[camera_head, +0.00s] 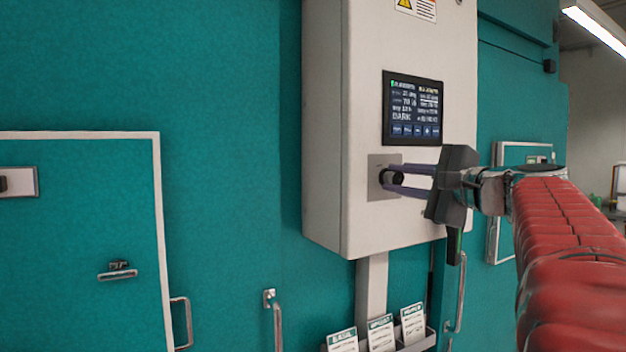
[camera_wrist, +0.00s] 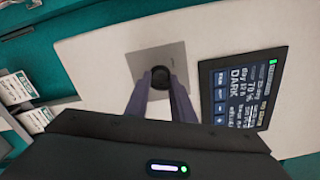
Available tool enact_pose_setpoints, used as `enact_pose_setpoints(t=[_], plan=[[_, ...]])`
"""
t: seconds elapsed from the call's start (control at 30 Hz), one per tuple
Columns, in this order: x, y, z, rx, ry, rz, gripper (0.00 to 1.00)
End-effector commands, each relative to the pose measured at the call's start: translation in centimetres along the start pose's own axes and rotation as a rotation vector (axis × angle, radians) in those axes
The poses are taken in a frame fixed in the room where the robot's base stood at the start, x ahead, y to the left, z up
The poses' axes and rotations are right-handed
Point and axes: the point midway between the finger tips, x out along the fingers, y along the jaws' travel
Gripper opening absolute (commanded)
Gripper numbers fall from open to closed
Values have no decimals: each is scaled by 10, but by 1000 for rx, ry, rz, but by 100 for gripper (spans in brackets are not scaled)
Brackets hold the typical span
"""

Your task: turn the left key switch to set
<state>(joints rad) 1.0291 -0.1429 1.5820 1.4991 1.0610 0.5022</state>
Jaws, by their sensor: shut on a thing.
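The left key switch (camera_head: 385,177) is a round black knob on a square grey metal plate (camera_head: 376,160) on the front of the white control cabinet. It also shows in the wrist view (camera_wrist: 160,77), with its plate (camera_wrist: 172,58) around it. My gripper (camera_head: 396,180) reaches in from the right, and its two purple-grey fingers are shut on the knob, one on each side. In the wrist view my gripper (camera_wrist: 161,92) comes from below onto the knob. The knob's position marks cannot be read. A second key switch cannot be made out.
A dark display (camera_head: 413,108) reading DARK sits just above the plate on the cabinet (camera_head: 325,120). Several cards (camera_head: 380,334) stand in a rack below. Teal walls and doors with handles (camera_head: 183,322) surround the cabinet. The space left of the cabinet front is clear.

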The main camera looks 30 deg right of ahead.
Motion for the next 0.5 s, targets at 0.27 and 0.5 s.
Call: enact_pose_setpoints(t=[0.27,0.5], plan=[[1,6,-4,149,3,10,0],[1,6,-4,190,3,11,0]])
